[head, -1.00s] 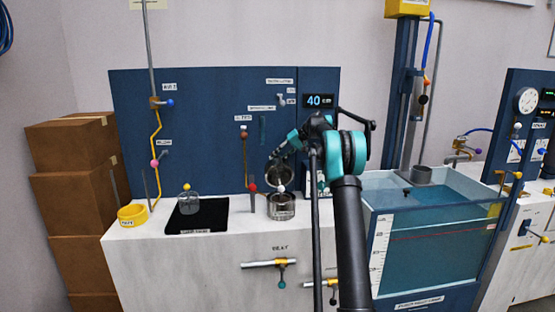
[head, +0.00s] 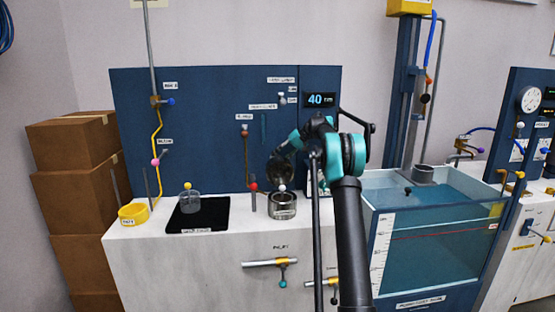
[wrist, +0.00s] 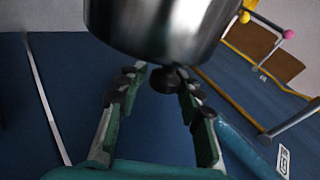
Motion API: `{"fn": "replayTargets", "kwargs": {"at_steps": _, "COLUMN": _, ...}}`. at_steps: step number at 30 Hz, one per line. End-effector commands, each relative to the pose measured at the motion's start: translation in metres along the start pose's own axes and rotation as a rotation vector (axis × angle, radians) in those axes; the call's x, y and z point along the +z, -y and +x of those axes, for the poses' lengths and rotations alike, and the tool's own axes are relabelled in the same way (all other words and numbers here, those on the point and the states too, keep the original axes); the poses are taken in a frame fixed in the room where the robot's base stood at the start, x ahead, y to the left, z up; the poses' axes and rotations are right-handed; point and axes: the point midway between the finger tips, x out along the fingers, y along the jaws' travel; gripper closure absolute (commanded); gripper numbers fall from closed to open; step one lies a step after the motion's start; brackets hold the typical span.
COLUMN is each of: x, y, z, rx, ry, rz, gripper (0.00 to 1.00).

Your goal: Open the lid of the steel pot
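The steel pot (head: 283,208) stands on the white bench, with a small white ball at its rim. Its lid (head: 279,174) is raised, standing steeply tilted behind the pot's mouth. My gripper (head: 279,158) is at the upper part of the raised lid, reaching in from the right; its fingertips are hard to make out there. In the wrist view, a shiny steel body (wrist: 160,25) fills the top, and a dark knob (wrist: 166,79) lies between the tips of my gripper (wrist: 160,75). The fingers are spread apart; contact with the knob is unclear.
A red-topped post (head: 253,196) stands just left of the pot. Farther left are a black pad (head: 213,219) with a clear beaker (head: 190,203) and a yellow ring (head: 133,213). A blue panel (head: 215,105) rises behind; a water tank (head: 440,225) is at right.

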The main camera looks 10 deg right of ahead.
Motion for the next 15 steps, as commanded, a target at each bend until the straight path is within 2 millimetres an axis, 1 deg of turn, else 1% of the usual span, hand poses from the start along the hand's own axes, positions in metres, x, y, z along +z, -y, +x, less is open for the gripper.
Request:
{"fn": "replayTargets", "kwargs": {"at_steps": 1, "x": 0.000, "y": 0.001, "z": 0.000, "rx": -0.001, "ry": 0.001, "rz": 0.000, "gripper": 0.55}}
{"fn": "replayTargets", "kwargs": {"at_steps": 2, "x": 0.000, "y": 0.001, "z": 0.001, "rx": -0.001, "ry": 0.001, "rz": -0.001, "gripper": 0.52}}
{"fn": "replayTargets", "kwargs": {"at_steps": 11, "x": 0.000, "y": 0.002, "z": 0.000, "rx": -0.002, "ry": 0.002, "rz": -0.001, "gripper": 0.52}}
{"fn": "replayTargets", "kwargs": {"at_steps": 15, "x": 0.000, "y": 0.002, "z": -0.011, "rx": -0.002, "ry": 0.001, "rz": -0.001, "gripper": 0.52}}
